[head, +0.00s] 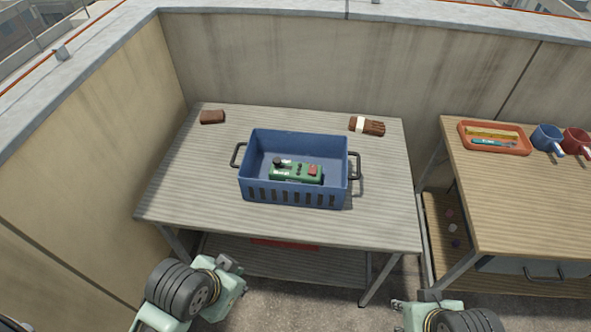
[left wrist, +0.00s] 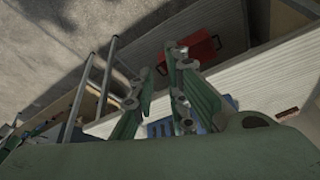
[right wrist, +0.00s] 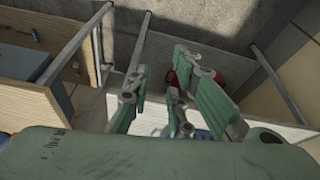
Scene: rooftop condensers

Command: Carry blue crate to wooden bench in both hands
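The blue crate (head: 294,192) stands upright on a grey slatted table (head: 190,190), with a dark handle on its left and right ends. The wooden bench (head: 510,205) stands to the right, across a gap. My left gripper (head: 232,268) is open and empty, in front of the table and below its top in the picture; its spread fingers show in the left wrist view (left wrist: 160,88). My right gripper (head: 430,297) is low between table and bench; its fingers look apart and empty in the right wrist view (right wrist: 158,85).
A wall runs behind and left.

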